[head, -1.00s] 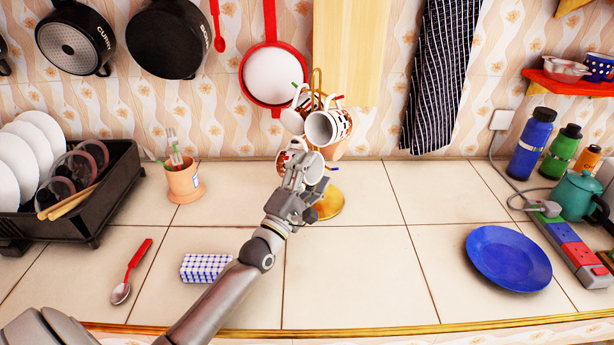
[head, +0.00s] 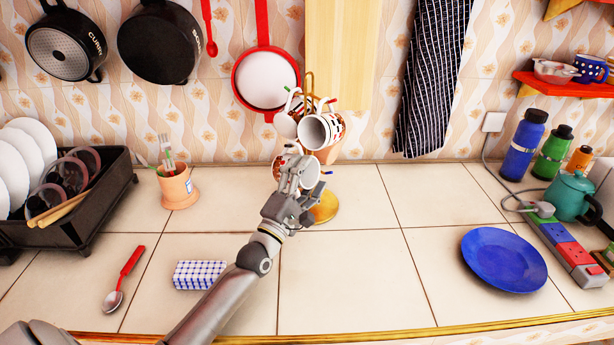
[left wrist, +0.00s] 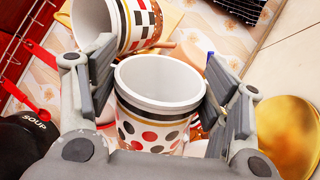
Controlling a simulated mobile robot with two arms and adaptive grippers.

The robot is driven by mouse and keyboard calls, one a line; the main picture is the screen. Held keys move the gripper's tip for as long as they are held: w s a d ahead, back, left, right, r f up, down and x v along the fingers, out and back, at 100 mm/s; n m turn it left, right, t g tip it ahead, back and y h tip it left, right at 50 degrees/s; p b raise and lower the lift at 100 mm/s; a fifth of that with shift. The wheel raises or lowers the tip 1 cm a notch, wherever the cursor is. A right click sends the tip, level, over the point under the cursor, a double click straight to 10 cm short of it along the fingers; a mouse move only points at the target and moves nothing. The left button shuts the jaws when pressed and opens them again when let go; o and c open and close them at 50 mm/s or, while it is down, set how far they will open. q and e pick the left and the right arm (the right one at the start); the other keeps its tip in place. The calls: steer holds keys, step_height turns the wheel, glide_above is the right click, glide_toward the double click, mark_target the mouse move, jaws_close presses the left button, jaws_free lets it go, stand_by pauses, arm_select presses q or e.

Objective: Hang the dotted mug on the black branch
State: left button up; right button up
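The dotted mug (left wrist: 150,128), white with red and black dots, is between my left gripper's fingers (left wrist: 160,85) in the left wrist view. In the head view my left gripper (head: 300,170) is low at the front of the gold mug tree (head: 309,85), and the white mug (head: 311,172) partly shows between the fingers. Red, green and blue branch tips show; I cannot pick out the black branch. Whether the mug's handle touches a branch is hidden. My right gripper is out of view.
Other mugs hang above, among them a checked mug (left wrist: 143,22) close to the held one. The tree's round gold base (head: 323,208) stands on the tiles. A utensil pot (head: 178,188) and dish rack (head: 80,225) are left; a blue plate (head: 503,260) is right.

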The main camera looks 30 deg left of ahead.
arm_select(q)
steer(key=o, duration=0.3)
steer(key=shift+o, duration=0.2)
steer(key=shift+f, duration=0.1)
